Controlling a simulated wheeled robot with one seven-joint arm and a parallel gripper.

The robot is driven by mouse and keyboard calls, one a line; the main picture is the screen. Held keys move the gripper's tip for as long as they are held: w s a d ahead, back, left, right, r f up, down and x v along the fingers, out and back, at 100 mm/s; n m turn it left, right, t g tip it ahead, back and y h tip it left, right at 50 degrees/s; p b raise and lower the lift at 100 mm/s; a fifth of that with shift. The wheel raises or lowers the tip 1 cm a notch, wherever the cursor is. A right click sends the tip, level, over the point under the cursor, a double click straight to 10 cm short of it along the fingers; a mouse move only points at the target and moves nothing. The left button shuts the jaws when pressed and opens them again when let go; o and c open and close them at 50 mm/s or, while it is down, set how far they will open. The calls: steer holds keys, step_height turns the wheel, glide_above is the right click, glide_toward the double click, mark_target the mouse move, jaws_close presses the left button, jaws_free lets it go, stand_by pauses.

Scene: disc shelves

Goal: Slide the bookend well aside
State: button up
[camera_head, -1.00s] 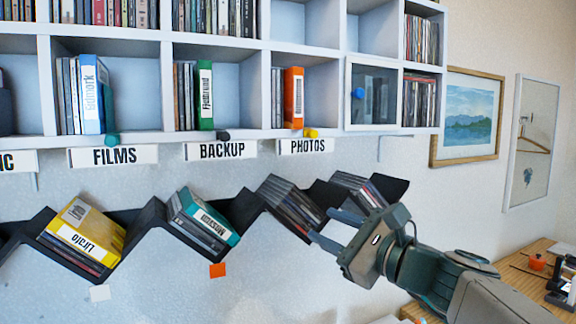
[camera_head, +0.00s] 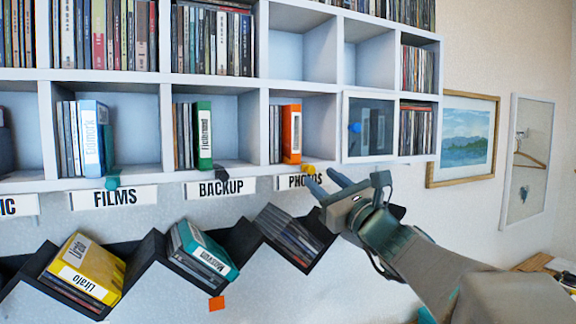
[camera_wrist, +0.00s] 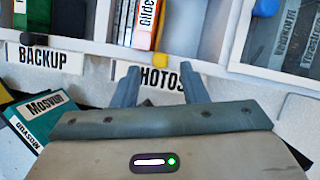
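A small yellow knob (camera_head: 309,169) sits at the front edge of the PHOTOS compartment, just right of the upright orange case (camera_head: 291,134). It may belong to the bookend there; I cannot make out a plate behind it. A teal knob (camera_head: 112,180) and a black knob (camera_head: 222,168) sit likewise under the FILMS and BACKUP compartments. My gripper (camera_head: 319,180) is open and empty, just below and in front of the yellow knob. In the wrist view the yellow knob (camera_wrist: 160,60) appears between the tips of my gripper (camera_wrist: 159,72), seemingly beyond them.
The PHOTOS label (camera_head: 306,182) hangs under the shelf, partly hidden by my fingers. A glass door with a blue knob (camera_head: 355,128) closes the compartment to the right. The zigzag rack (camera_head: 150,252) below holds tilted cases. The PHOTOS compartment has free room right of the orange case.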

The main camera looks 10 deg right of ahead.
steer(key=shift+p+x, duration=0.35)
steer(key=shift+x, duration=1)
